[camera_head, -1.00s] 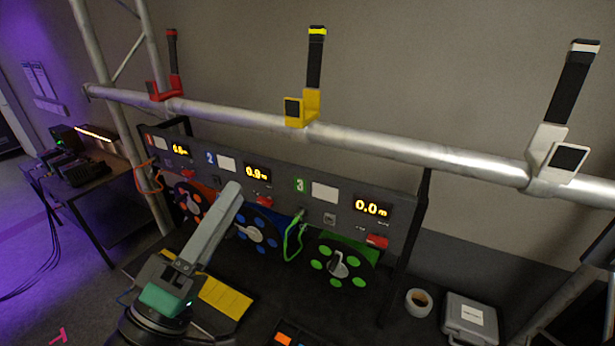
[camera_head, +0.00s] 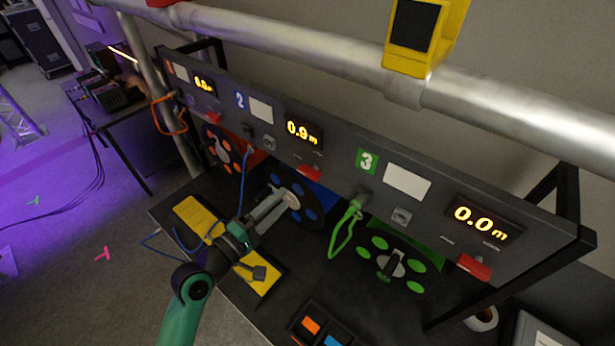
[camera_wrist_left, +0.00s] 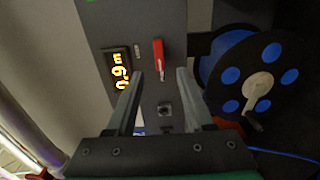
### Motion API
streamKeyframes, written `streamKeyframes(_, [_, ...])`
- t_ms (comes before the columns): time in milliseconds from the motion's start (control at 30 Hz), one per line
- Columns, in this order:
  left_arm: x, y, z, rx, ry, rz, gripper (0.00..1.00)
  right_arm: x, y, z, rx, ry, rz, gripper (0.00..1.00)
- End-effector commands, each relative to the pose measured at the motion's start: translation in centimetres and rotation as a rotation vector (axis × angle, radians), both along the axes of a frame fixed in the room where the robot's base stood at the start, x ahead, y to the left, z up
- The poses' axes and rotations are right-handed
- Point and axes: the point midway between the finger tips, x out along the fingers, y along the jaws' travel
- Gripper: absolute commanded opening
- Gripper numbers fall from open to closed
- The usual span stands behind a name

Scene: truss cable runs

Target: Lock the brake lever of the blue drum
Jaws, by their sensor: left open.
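The blue drum (camera_head: 313,212) is a black reel with blue dots below panel section 2, and it also shows at the right of the left wrist view (camera_wrist_left: 233,76). A short red brake lever (camera_head: 310,173) sits under the 0.9 m display (camera_head: 304,132), lying along the panel. In the left wrist view the lever (camera_wrist_left: 158,55) lies ahead between the finger lines, with a visible gap on both sides. My left gripper (camera_head: 280,203) is open and empty, in front of the blue drum, partly covering it. My right gripper is not in view.
A green drum (camera_head: 390,262) with a green cable (camera_head: 343,230) is to the right, and an orange drum (camera_head: 222,150) to the left. The silver truss pipe (camera_head: 290,35) runs above the panel.

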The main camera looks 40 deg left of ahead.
Motion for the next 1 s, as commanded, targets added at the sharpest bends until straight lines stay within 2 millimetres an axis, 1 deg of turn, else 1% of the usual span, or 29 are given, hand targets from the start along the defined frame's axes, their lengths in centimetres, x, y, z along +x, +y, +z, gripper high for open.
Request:
streamKeyframes(67, [1.5,0.0,0.3,0.001,-0.002,-0.003,0.53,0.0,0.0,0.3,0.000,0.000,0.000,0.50])
streamKeyframes(300, [6.9,0.5,0.2,0.001,-0.002,-0.003,0.53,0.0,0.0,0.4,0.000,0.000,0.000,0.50])
streamKeyframes(433, [9.1,0.7,0.1,0.001,-0.002,-0.002,0.53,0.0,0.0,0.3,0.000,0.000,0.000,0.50])
streamKeyframes(500, [9.8,0.7,0.1,0.001,-0.002,-0.002,0.53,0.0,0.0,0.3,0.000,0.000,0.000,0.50])
streamKeyframes(600, [10.3,0.8,0.1,0.001,-0.002,-0.002,0.53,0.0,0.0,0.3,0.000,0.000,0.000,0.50])
streamKeyframes(833, [10.4,0.8,0.1,0.001,-0.002,-0.001,0.53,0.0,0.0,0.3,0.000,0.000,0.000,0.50])
streamKeyframes(967, [10.3,0.8,0.1,0.001,-0.002,-0.001,0.29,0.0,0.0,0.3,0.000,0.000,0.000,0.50])
streamKeyframes(1000, [10.3,0.8,0.1,0.001,-0.002,-0.001,0.22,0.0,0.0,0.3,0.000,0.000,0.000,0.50])
